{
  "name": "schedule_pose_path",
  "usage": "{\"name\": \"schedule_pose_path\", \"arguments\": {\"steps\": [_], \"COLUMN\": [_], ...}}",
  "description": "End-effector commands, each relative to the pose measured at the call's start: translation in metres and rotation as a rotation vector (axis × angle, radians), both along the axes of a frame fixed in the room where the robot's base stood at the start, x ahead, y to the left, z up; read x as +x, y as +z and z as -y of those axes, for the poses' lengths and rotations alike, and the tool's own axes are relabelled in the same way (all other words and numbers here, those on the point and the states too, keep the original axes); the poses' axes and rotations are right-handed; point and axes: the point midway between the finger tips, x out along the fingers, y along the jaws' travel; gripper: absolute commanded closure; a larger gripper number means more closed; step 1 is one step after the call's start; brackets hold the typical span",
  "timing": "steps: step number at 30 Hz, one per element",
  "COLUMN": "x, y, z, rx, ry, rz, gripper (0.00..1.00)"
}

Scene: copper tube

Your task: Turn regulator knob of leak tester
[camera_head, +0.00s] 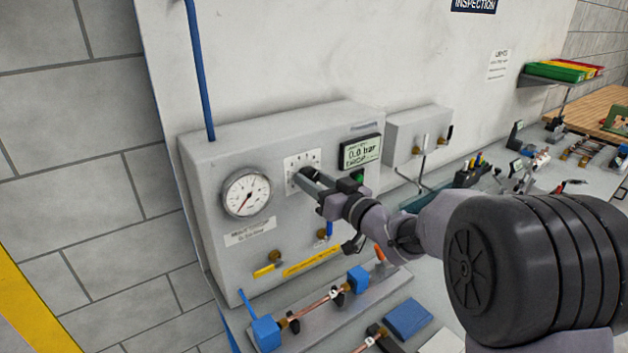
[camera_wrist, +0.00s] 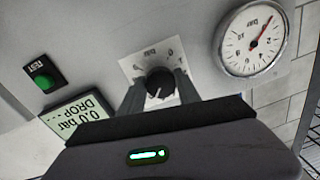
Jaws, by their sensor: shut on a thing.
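The leak tester (camera_head: 225,160) is a grey box on the wall panel. Its regulator knob (camera_wrist: 158,84) is black with a white pointer line, on a white scale plate (camera_head: 296,160). My gripper (camera_head: 307,178) reaches the plate from the right and is shut on the knob, one finger on each side in the wrist view (camera_wrist: 157,92). In the head view the fingers hide most of the knob. The round gauge (camera_head: 246,194) has a red needle and shows in the wrist view too (camera_wrist: 252,38). The display (camera_head: 360,151) reads 0.0 bar and DROP.
A green TEST button (camera_wrist: 43,80) sits beside the display. A copper tube (camera_head: 315,306) lies between blue clamps on the bench. A smaller grey box (camera_head: 405,135) stands to the right.

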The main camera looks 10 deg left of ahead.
Motion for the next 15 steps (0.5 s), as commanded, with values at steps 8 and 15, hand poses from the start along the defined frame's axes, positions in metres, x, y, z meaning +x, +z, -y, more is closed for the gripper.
{"name": "schedule_pose_path", "arguments": {"steps": [8,15], "x": [-0.0003,-0.0002], "y": [-0.0004,-0.0002], "z": [-0.0002,-0.0001], "rx": [-0.001,0.0], "ry": [0.001,0.001], "rz": [-0.001,0.001], "gripper": [1.0,0.4]}}
